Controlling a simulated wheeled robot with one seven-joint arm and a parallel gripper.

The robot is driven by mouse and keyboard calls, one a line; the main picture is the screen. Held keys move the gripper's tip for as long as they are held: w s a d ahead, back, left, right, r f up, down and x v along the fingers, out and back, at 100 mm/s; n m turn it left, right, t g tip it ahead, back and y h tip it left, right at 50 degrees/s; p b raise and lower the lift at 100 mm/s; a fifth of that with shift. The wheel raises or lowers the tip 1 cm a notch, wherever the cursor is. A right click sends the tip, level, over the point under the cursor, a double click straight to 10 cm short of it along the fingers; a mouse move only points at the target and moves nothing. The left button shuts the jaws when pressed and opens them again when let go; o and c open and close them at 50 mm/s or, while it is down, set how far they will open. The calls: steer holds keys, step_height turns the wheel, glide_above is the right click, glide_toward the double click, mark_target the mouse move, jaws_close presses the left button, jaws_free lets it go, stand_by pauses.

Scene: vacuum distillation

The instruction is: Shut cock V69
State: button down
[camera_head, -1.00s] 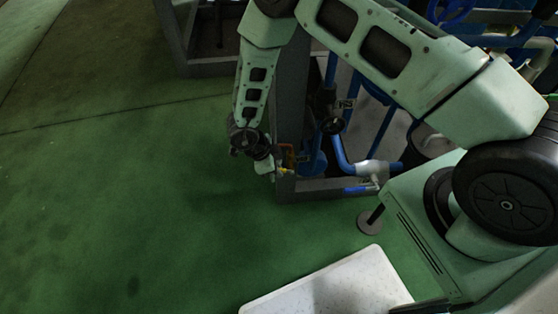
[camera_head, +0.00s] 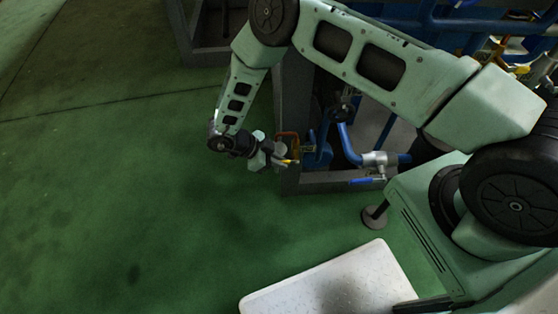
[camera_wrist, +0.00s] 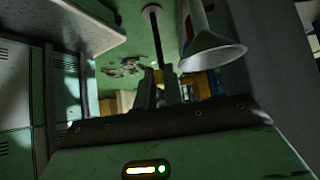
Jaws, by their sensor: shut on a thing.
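A small yellow handle (camera_head: 290,162) sits low at the near left corner of the grey frame, beside an orange-brown part (camera_head: 291,142) and blue piping. I cannot read any tag, so which cock is V69 is not certain. My gripper (camera_head: 280,160) reaches it from the left, close above the floor, and is shut on the yellow handle. The fingertips' exact hold is dark and partly hidden.
A second valve with a blue lever (camera_head: 365,181) is on the blue pipe just right of the handle. The grey frame's lower beam (camera_head: 325,182) runs below it. A round-footed post (camera_head: 374,216) stands nearer. Green floor (camera_head: 110,190) at left is clear.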

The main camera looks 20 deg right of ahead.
steer(key=shift+f, duration=0.1)
steer(key=c, duration=1.5)
jaws_free()
steer(key=shift+w, duration=0.15)
